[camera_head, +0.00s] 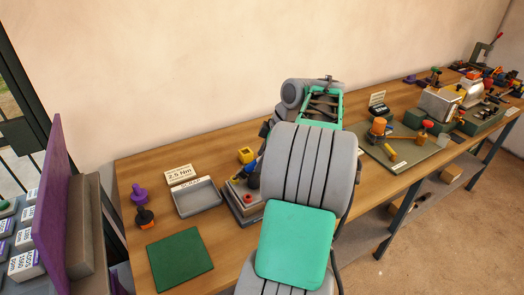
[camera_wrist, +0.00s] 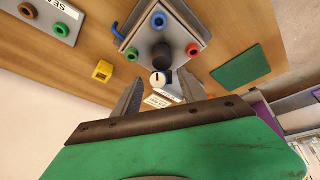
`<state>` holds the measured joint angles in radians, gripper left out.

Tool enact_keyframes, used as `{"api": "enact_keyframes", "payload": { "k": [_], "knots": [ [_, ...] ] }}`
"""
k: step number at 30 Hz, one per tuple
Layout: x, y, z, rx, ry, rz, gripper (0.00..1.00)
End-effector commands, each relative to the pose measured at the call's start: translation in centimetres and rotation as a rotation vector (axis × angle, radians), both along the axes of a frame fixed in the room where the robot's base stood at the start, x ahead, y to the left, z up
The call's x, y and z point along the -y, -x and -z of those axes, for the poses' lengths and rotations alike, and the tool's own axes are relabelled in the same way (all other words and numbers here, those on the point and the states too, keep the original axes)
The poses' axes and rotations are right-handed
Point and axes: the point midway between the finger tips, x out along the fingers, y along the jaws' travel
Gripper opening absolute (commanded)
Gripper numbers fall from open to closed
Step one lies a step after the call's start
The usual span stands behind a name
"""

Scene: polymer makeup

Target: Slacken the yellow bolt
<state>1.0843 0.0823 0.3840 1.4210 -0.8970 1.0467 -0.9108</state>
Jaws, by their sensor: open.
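In the wrist view a grey square block (camera_wrist: 150,38) carries round coloured pieces: green (camera_wrist: 132,55), blue (camera_wrist: 159,20) and red (camera_wrist: 193,49). A dark post (camera_wrist: 161,54) and a white round piece with a dark mark (camera_wrist: 158,82) show near its closest corner. I see no bolt there that is clearly yellow. A yellow block with a hole (camera_wrist: 103,71) lies apart on the table; it also shows in the head view (camera_head: 247,155). My gripper (camera_wrist: 154,92) is open, its fingers apart on either side of the white piece. In the head view my arm hides the gripper.
On the wooden table are a grey tray (camera_head: 196,205), a "2.5 Nm" card (camera_head: 180,173), a green mat (camera_head: 180,259), a purple piece (camera_head: 139,194) and a black-and-orange piece (camera_head: 145,217). A board with tools (camera_head: 413,152) lies to the right of my arm.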

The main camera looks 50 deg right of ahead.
Motion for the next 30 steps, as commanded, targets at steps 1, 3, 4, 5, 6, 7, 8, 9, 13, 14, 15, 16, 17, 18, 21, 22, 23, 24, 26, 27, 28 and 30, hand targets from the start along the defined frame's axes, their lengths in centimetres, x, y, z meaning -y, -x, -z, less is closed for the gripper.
{"api": "enact_keyframes", "payload": {
  "k": [1,3,4,5,6,7,8,9,13,14,15,16,17,18,21,22,23,24,26,27,28,30],
  "knots": [
    [-0.2,-0.3,1.0,0.0,-0.003,0.0,0.5],
    [-0.4,-0.7,2.2,-0.002,-0.003,0.002,0.5],
    [-0.4,-0.9,2.6,-0.002,-0.003,0.002,0.5],
    [-0.5,-1.1,3.0,0.0,-0.002,0.002,0.5],
    [-0.5,-1.3,3.5,0.0,-0.002,0.002,0.5],
    [-0.6,-1.4,3.8,0.0,-0.002,0.002,0.5],
    [-0.6,-1.5,4.0,0.0,-0.001,0.003,0.5],
    [-0.7,-1.6,4.2,0.0,0.0,0.002,0.5],
    [-0.7,-1.7,4.5,0.001,0.001,0.0,0.5],
    [-0.8,-1.7,4.5,0.001,0.001,0.0,0.5],
    [-0.8,-1.8,4.5,0.0,0.0,0.0,0.5],
    [-0.8,-1.8,4.5,0.0,0.0,0.0,0.5],
    [-0.8,-1.8,4.5,0.0,0.0,0.0,0.5],
    [-0.8,-1.8,4.5,0.0,0.0,-0.001,0.46],
    [-0.8,-1.8,4.5,0.0,0.0,-0.001,0.38],
    [-0.8,-1.8,4.5,0.0,0.0,-0.001,0.36],
    [-0.8,-1.8,4.5,0.0,0.0,-0.001,0.33],
    [-0.8,-1.8,4.4,0.0,0.0,-0.001,0.3],
    [-0.8,-1.8,4.4,0.0,0.0,-0.001,0.25],
    [-0.8,-1.8,4.4,0.0,0.0,-0.001,0.22],
    [-0.8,-1.8,4.4,0.0,0.0,-0.001,0.19],
    [-0.8,-1.8,4.4,0.0,0.0,-0.001,0.14]
  ]
}}
